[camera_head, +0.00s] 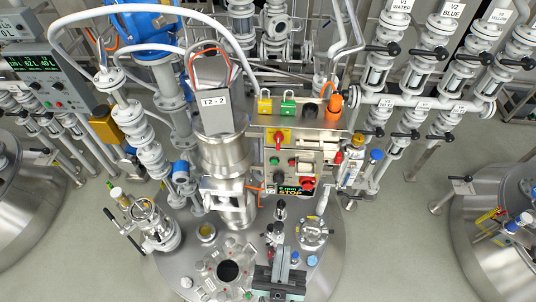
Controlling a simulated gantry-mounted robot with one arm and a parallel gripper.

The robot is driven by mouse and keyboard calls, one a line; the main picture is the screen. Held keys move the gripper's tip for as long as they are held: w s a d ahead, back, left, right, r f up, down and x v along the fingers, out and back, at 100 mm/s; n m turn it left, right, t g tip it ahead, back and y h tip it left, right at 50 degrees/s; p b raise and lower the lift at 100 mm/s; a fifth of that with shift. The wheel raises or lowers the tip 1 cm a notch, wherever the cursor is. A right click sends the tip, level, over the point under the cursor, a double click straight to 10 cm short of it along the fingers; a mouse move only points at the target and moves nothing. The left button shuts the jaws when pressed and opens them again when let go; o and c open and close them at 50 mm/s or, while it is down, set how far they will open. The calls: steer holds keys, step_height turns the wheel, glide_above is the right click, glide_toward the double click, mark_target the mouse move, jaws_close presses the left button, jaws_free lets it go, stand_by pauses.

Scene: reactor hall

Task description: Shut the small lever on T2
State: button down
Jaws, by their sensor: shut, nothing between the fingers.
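T2 is the steel vessel whose round lid (325,265) fills the lower middle. A grey motor box (215,107) above it carries the label "T2 - 2". A slanted valve assembly (155,225) with black handles stands at the lid's left edge. A small black-topped fitting (280,212) stands near the lid's middle. Which part is the small lever, and its position, I cannot tell. My gripper (281,258) is at the bottom, right of the dark open port (229,271). Its fingers are shut and empty. Whether it touches anything is unclear.
A control panel (300,148) with padlocks, buttons and a red switch stands behind the lid. A glass fitting with a blue cap (376,155) stands at its right. A round flanged cover (313,233) is right of my gripper. Other vessels stand left and right.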

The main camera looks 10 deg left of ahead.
steer(key=w+a+f+g+y+b, duration=0.2)
steer(key=w+a+f+g+b, duration=0.1)
steer(key=w+f+b, duration=0.3)
steer(key=w+a+f+g+y+b, duration=0.15)
steer(key=w+f+b, duration=0.25)
steer(key=w+f, duration=0.4)
steer(key=m+g+h+b, duration=0.4)
steer(key=m+g+b, duration=0.6)
steer(key=g+b, duration=1.6)
glide_above(263, 234)
steer(key=s+a+b, duration=0.2)
steer(key=s+b, duration=0.3)
steer(key=s, duration=1)
step_height(263, 234, down, 56)
steer(key=t, duration=0.5)
steer(key=d+b+x, duration=0.1)
steer(key=b+x, duration=0.4)
steer(key=x, duration=1.4)
steer(key=shift+w+f, duration=0.15)
steer(key=shift+w, duration=0.1)
steer(key=shift+d+f+m+h+b, duration=0.1)
steer(key=shift+m+h+b, duration=0.2)
steer(key=shift+b, duration=0.1)
